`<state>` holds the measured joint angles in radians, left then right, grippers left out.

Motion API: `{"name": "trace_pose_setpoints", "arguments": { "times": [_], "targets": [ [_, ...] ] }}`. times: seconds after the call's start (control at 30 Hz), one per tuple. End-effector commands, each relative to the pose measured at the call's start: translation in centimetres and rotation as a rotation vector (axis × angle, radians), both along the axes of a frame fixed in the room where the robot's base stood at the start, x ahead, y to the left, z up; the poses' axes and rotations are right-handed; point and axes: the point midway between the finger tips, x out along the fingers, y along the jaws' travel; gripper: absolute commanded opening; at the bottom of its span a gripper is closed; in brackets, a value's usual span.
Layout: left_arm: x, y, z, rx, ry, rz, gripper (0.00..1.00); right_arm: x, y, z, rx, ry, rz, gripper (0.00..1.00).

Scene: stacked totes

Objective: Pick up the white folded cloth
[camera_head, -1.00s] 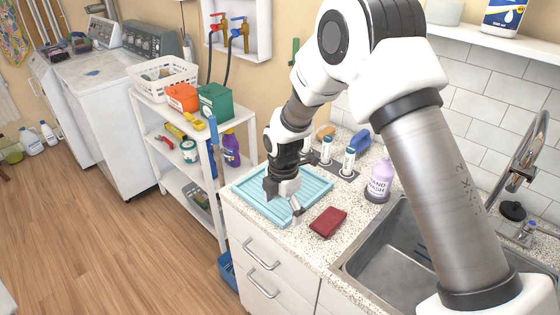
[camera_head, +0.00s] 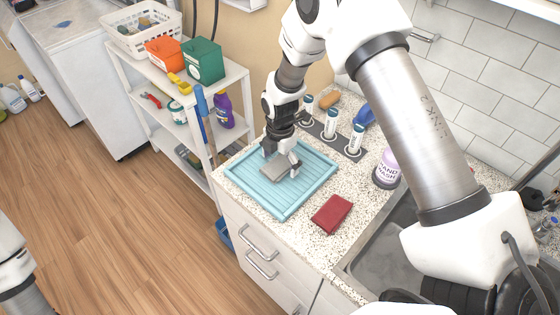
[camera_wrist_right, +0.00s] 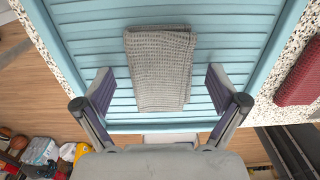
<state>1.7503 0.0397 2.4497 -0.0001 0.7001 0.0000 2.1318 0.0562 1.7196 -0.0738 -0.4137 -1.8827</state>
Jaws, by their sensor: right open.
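A folded waffle-textured cloth, grey rather than white in these pictures (camera_head: 274,172), lies on the ribbed light-blue tray (camera_head: 315,178) on the counter. In the right wrist view the cloth (camera_wrist_right: 160,60) lies flat, its near end reaching between the fingers. My right gripper (camera_head: 282,160) is over the tray at the cloth; in the wrist view its fingers (camera_wrist_right: 160,88) are open, one on each side of the cloth with a gap to it. Nothing is held. My left gripper is not in view; only a part of my left arm shows at the left edge.
A folded dark red cloth (camera_head: 332,214) lies right of the tray, near the sink (camera_head: 385,250). A hand wash bottle (camera_head: 387,170) and a holder with several white tubes (camera_head: 330,124) stand behind. A shelf cart (camera_head: 150,100) stands left of the counter.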

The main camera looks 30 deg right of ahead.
Motion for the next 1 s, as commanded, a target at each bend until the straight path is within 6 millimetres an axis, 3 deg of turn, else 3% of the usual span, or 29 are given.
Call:
{"name": "trace_pose_setpoints", "arguments": {
  "times": [0.1, 0.27, 0.67, 0.77, 1.0],
  "targets": [
    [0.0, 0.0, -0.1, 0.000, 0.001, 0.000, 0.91, 0.0, 0.0, 0.0, -0.001, -0.001, 0.001, 0.92],
    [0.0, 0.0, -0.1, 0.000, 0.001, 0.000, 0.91, 0.0, 0.0, 0.0, -0.001, -0.001, 0.000, 0.36],
    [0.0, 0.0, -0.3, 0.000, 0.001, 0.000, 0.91, 0.1, 0.0, 0.5, 0.000, -0.003, 0.000, 0.37],
    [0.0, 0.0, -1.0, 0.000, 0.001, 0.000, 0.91, 0.2, 0.0, 2.0, 0.000, -0.005, 0.000, 0.37],
    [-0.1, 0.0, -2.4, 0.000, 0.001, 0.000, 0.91, 0.2, 0.0, 7.8, 0.000, -0.006, 0.000, 0.36]
  ]
}}
